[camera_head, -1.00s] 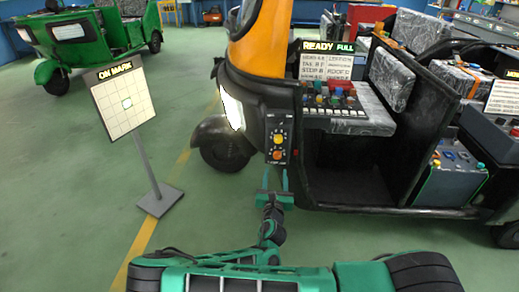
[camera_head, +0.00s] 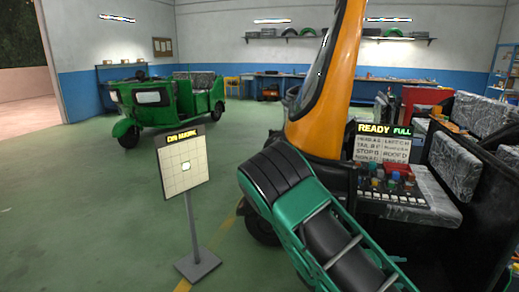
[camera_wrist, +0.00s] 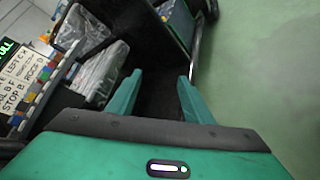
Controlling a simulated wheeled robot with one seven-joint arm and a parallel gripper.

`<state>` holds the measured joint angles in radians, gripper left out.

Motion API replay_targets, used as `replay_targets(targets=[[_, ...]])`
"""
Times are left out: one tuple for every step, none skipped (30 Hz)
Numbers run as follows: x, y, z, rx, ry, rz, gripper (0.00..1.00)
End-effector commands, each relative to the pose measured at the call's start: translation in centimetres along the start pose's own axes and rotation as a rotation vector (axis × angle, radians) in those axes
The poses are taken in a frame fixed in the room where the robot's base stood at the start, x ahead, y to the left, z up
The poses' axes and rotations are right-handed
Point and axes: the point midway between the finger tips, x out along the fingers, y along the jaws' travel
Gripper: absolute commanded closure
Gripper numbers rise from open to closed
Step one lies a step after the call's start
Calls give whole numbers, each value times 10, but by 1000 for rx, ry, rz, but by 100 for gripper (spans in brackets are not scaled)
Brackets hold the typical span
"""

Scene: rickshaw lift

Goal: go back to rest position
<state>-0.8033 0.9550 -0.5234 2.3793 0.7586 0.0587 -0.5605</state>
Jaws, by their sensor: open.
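My gripper (camera_wrist: 155,95) shows in the wrist view, with two green fingers spread wide and nothing between them. Behind the fingers is the dark floor area and silver-covered seat (camera_wrist: 98,72) of the orange and black rickshaw. In the head view my green and black arm is raised across the lower middle, in front of the rickshaw (camera_head: 335,110). It hides much of the rickshaw's front. The gripper itself is not seen in the head view.
A panel (camera_head: 385,150) under a "READY FULL" display sits on the rickshaw beside coloured knobs (camera_head: 392,185). A green rickshaw (camera_head: 165,105) stands farther back left. Open green floor (camera_head: 80,220) lies at left.

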Motion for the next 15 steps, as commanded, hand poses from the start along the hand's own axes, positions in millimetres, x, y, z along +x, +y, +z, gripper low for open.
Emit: replay_targets(targets=[[2, -4, 12, 58, -7, -61, 54], [3, -7, 18, 89, -12, -94, 54], [4, -11, 26, 133, -18, -141, 54], [4, -14, 33, 163, -25, -174, 54], [4, -17, 39, 194, -30, -207, 54], [3, -21, 47, 236, -37, -252, 54], [2, -24, 52, 265, -41, -284, 54], [1, -26, 58, 295, -46, -317, 54], [0, -30, 66, 336, -53, -360, 54], [-2, -32, 71, 366, -57, -390, 54], [-3, -34, 76, 396, -62, -422, 54], [-6, -38, 83, 435, -68, -463, 54], [-8, -40, 88, 463, -71, -493, 54], [-10, -42, 94, 492, -76, -524, 54], [-14, -44, 101, 530, -81, -562, 54]])
